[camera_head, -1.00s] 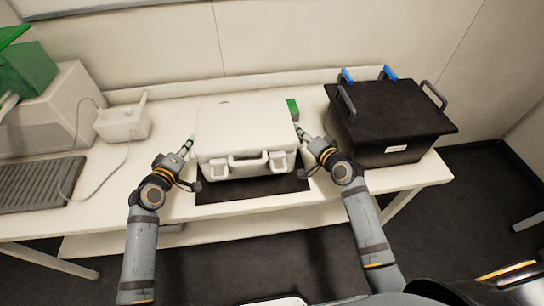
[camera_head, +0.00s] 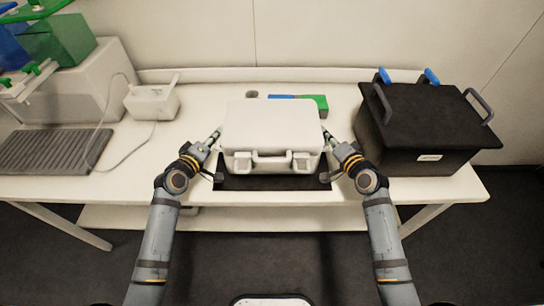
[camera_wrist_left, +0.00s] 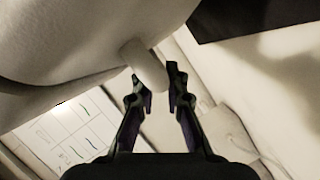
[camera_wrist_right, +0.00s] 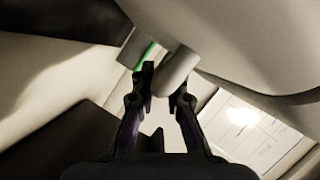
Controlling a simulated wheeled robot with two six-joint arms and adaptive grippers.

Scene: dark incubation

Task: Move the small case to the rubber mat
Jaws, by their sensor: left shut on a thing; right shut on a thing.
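The small case (camera_head: 272,130) is white, with a front handle and two latches, and sits upright in the head view over a flat black mat (camera_head: 230,184). I cannot tell whether its base touches that mat. A ribbed dark grey mat (camera_head: 55,150) lies on the table at the left; which one is the rubber mat is unclear. My left gripper (camera_head: 216,135) is shut on a side lug of the case, seen in the left wrist view (camera_wrist_left: 145,65). My right gripper (camera_head: 327,135) is shut on the opposite lug, seen in the right wrist view (camera_wrist_right: 177,72).
A black lidded box (camera_head: 425,130) with grey handles and blue clips stands close at the right. A small white device (camera_head: 153,100) with a cable stands between case and ribbed mat. A green and blue item (camera_head: 310,103) lies behind the case. A grey-white machine (camera_head: 85,85) fills the back left.

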